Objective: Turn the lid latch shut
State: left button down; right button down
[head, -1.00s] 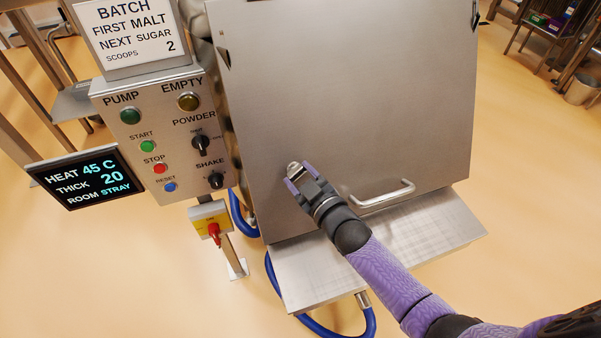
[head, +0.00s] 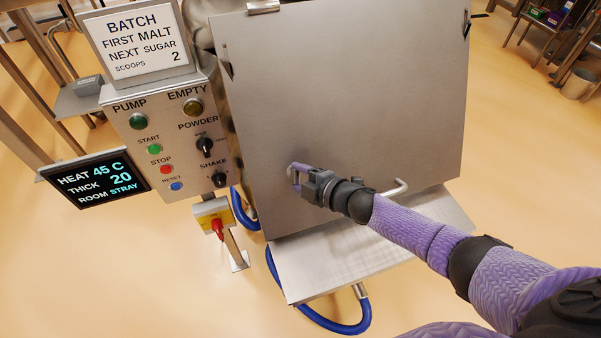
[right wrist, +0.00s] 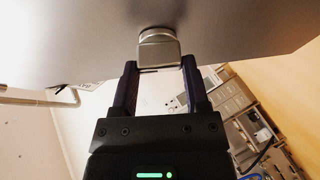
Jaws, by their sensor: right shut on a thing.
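The hopper's large grey steel lid (head: 350,90) fills the middle of the head view. The lid latch is a small metal knob with a flat grip (right wrist: 158,50) in the right wrist view, standing out from the lid face. My right gripper (head: 294,174) is at the lid's lower left, its fingers closed on the latch from either side. The fingers largely cover the latch in the head view. In the right wrist view the fingers (right wrist: 160,72) lie left and right of the latch's grip. My left gripper is not in view.
A lid handle (head: 398,188) is partly behind my right arm. A steel shelf (head: 340,262) juts out below the lid. A control panel (head: 165,135) with buttons and knobs stands left, with a display (head: 95,184) and a red switch (head: 217,225). A blue hose (head: 320,318) hangs below.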

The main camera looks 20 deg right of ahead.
jog(key=shift+n+g+p, duration=0.3)
jog(key=shift+n+p, duration=0.1)
jog(key=shift+n, duration=0.4)
jog(key=shift+c, duration=0.4)
grip_release()
